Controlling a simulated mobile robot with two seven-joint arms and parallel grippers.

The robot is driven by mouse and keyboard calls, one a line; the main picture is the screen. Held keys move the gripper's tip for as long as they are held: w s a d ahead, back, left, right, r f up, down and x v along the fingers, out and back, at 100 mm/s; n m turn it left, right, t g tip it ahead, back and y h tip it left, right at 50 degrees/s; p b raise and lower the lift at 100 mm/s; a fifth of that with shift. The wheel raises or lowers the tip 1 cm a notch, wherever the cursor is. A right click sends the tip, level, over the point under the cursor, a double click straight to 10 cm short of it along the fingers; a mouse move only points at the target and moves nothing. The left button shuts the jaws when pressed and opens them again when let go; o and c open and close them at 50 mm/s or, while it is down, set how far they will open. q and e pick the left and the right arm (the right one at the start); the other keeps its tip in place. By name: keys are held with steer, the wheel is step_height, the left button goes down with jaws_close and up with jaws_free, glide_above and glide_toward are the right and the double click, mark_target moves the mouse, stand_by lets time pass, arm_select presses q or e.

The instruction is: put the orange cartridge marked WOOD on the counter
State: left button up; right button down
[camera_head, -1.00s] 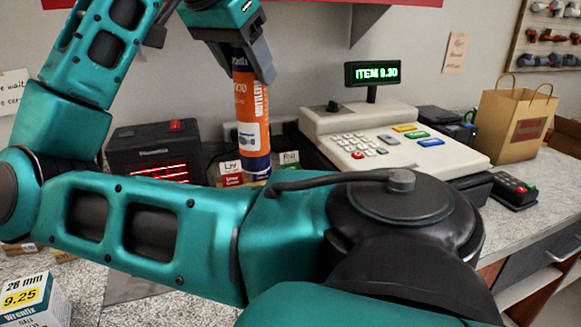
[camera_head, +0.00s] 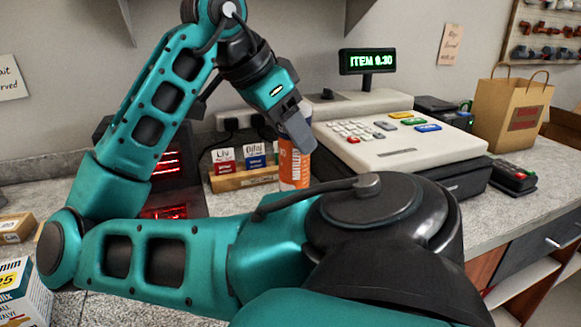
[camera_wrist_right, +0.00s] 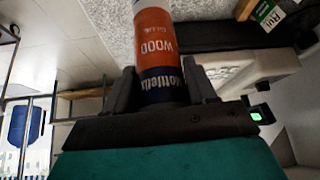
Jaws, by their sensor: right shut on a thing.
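The orange cartridge (camera_head: 294,168) with a dark blue band stands roughly upright in the head view, left of the cash register. In the right wrist view the cartridge (camera_wrist_right: 157,35) reads WOOD. My right gripper (camera_head: 297,128) is shut on its dark blue end, one finger on each side, as the right wrist view (camera_wrist_right: 160,90) also shows. My arm hides the cartridge's lower end, so I cannot tell whether it touches the counter (camera_head: 540,170). The speckled counter also shows in the right wrist view (camera_wrist_right: 112,25). My left gripper is not in view.
The cash register (camera_head: 410,145) stands right of the cartridge. A wooden rack of small cards (camera_head: 243,179) is close on its left, near a dark device with red glowing bars (camera_head: 172,163). A paper bag (camera_head: 508,115) and a card terminal (camera_head: 512,177) are farther right.

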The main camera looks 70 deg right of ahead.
mark_target(280, 146)
steer(key=shift+f+b, duration=0.6)
steer(key=shift+f, duration=2.15)
steer(key=shift+c, duration=1.8)
jaws_free()
steer(key=shift+w+a+r, duration=0.1)
steer(key=shift+r, duration=0.3)
steer(key=p+v, duration=0.2)
steer(key=v, duration=0.9)
steer(key=shift+a, duration=0.15)
steer(key=shift+w+r, duration=0.1)
